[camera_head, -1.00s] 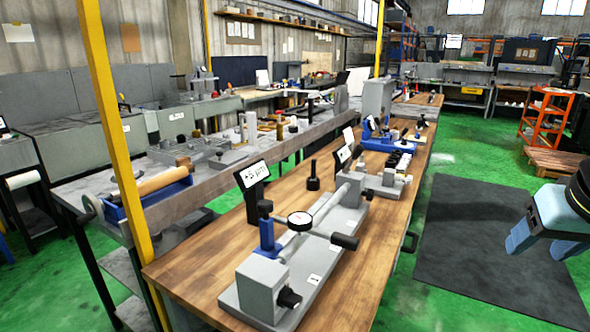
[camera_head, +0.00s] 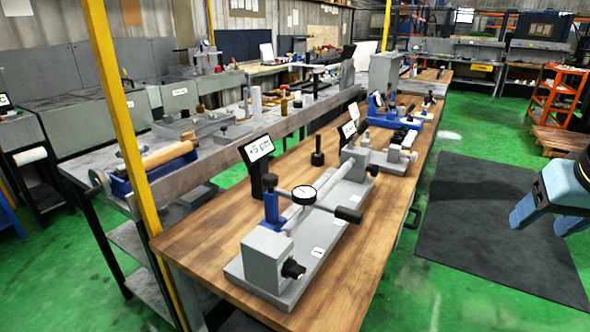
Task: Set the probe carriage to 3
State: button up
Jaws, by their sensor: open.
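The probe carriage is a blue post (camera_head: 272,208) with a dial gauge (camera_head: 304,195) and a black-ended lever (camera_head: 348,215). It stands at the near end of a grey fixture (camera_head: 290,258) on the wooden bench, beside a grey block (camera_head: 266,256) with a black knob (camera_head: 293,269). Small white labels (camera_head: 317,252) lie along the base; their numbers are too small to read. A light cylinder runs along the fixture behind the gauge. My gripper (camera_head: 541,216), with blue fingers, is open and empty at the right edge, over the floor and well apart from the carriage.
A tilted display (camera_head: 259,149) stands behind the carriage. A yellow post (camera_head: 115,100) rises at the bench's left. More fixtures (camera_head: 388,150) stand farther along the bench. The dark floor mat (camera_head: 490,230) to the right is clear. An orange cart (camera_head: 556,95) stands behind.

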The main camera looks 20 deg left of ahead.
aim_at(274, 221)
jog(key=k, duration=1.25)
jog(key=u, duration=0.25)
jog(key=i, duration=0.4)
jog(key=u, duration=0.65)
jog(key=i, duration=1)
jog(key=z, duration=0.25)
